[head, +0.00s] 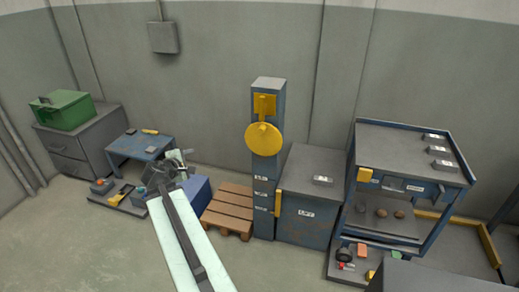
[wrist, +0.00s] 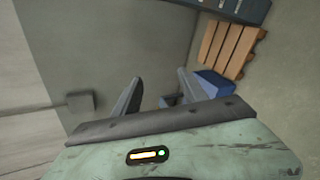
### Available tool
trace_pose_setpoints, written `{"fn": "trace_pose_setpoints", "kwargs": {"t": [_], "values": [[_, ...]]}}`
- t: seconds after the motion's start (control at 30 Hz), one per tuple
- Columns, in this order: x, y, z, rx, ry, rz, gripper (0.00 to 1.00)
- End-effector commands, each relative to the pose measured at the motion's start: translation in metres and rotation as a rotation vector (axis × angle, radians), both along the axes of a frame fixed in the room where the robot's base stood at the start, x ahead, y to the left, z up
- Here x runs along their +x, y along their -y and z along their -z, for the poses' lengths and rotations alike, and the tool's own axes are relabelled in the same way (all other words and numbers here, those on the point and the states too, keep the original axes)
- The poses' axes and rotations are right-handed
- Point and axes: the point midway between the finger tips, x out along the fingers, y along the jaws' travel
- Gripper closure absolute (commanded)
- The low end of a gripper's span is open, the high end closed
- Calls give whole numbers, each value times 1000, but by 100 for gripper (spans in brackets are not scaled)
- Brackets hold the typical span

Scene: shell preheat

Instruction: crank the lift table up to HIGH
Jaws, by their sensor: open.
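A blue-grey column (head: 264,215) stands against the back wall with a yellow disc (head: 263,139) and a yellow block (head: 264,104) on its upper front. Several small white labels run down its lower front, too small to read surely. Right of it is a grey-topped blue cabinet (head: 308,229) whose label seems to read LIFT. A yellow upright piece (head: 278,203) sits between column and cabinet. My gripper (head: 168,172) is left of the column, apart from it, near the low blue table. In the wrist view its two fingers (wrist: 158,92) are spread with nothing between them.
A wooden pallet (head: 229,208) lies left of the column, beside a blue box (head: 198,193). A blue table (head: 140,146) and grey drawers (head: 83,138) with a green box (head: 64,109) are at left. A blue shelf cart (head: 408,145) stands right. Floor at front left is clear.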

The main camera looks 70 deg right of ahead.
Motion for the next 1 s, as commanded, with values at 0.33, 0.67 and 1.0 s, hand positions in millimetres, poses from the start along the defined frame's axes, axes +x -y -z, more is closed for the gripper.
{"fn": "trace_pose_setpoints", "kwargs": {"t": [0.33, 0.67, 1.0], "values": [[-182, 171, -15, -502, -818, -137, 50], [-193, 186, -21, -527, -908, -157, 50], [-189, 243, -21, -527, -904, -157, 50]]}}
